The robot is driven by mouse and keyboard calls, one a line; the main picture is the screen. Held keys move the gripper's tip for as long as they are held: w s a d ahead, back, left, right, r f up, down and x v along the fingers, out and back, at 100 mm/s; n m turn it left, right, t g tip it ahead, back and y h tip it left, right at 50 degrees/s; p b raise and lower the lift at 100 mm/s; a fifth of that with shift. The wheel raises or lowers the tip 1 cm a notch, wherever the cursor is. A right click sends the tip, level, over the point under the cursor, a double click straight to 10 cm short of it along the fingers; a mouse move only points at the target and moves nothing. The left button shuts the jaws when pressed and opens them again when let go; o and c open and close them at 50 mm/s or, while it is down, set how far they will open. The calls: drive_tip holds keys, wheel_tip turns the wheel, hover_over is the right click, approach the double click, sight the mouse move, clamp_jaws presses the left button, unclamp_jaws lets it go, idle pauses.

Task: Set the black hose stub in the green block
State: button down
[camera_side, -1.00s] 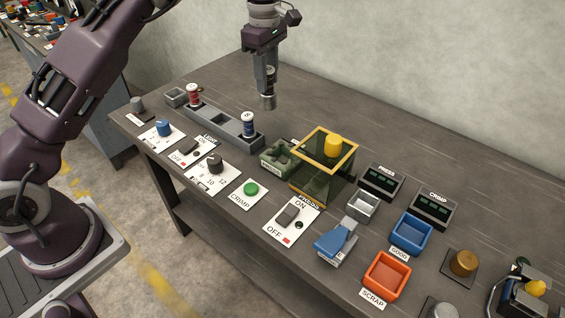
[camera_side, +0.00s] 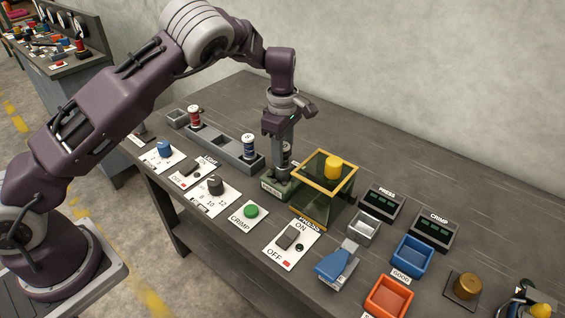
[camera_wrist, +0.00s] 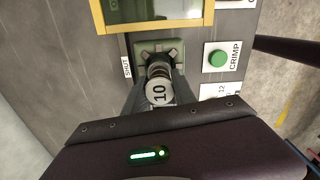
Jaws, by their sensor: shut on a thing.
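My gripper (camera_side: 286,160) points down at the green block (camera_side: 272,187) and is shut on the black hose stub (camera_side: 287,147). In the wrist view the stub's pale round end, marked 10 (camera_wrist: 159,92), sits between my fingers, with a dark ribbed part beyond it. The green block (camera_wrist: 145,47) is just beyond the stub there, with grey jaw pieces around its middle. The stub looks roughly upright over the block. Its lower end is hidden, so I cannot tell whether it is inside the block or just above.
The yellow-framed press guard (camera_side: 322,205) stands close to the right of the block. The green CRIMP button (camera_side: 250,211) is in front.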

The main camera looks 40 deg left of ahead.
drive_tip(key=shift+f, duration=1.35)
drive_tip(key=shift+f, duration=0.35)
drive_tip(key=c, duration=1)
unclamp_jaws()
drive_tip(key=shift+c, duration=0.2)
drive_tip(key=shift+r, duration=0.1)
wheel_tip(320, 180, up, 13)
drive_tip(key=shift+f, duration=0.15)
